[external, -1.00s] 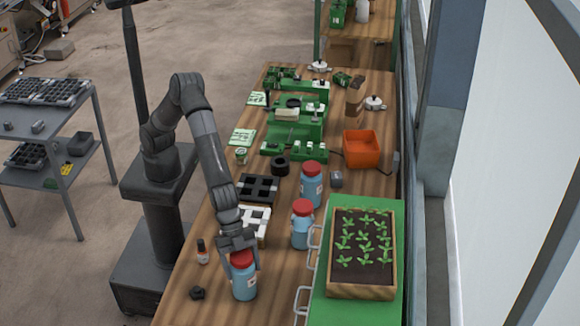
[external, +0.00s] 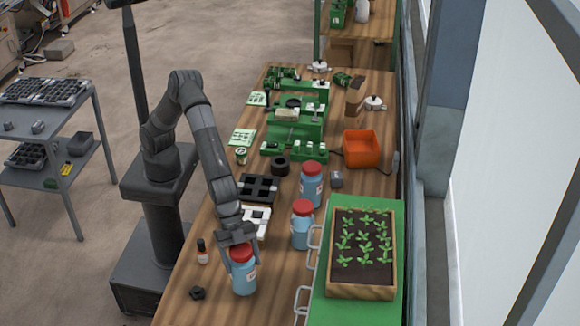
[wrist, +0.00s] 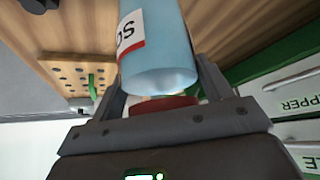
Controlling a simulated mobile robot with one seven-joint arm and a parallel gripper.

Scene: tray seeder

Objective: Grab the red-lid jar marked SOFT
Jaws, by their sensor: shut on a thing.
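A blue jar with a red lid (external: 243,280) is at the near end of the wooden bench. My gripper (external: 241,258) is shut on it from above, with its fingers at either side near the lid. In the wrist view the blue body (wrist: 158,50) sits between the two fingers, and the red lid shows partly at the gripper's palm. Its white label (wrist: 130,34) shows letters like "SO"; the rest is cut off. Two similar red-lid jars stand farther along the bench, one close by (external: 302,228) and one behind it (external: 311,187). Their labels are too small to read.
A small red-labelled bottle (external: 202,254) and a dark knob (external: 198,293) are left of the held jar. A green cabinet with handles, bearing a wooden seedling box (external: 362,291), stands to the right. Black and white trays (external: 258,188) lie behind, with an orange bin (external: 361,149) farther back.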

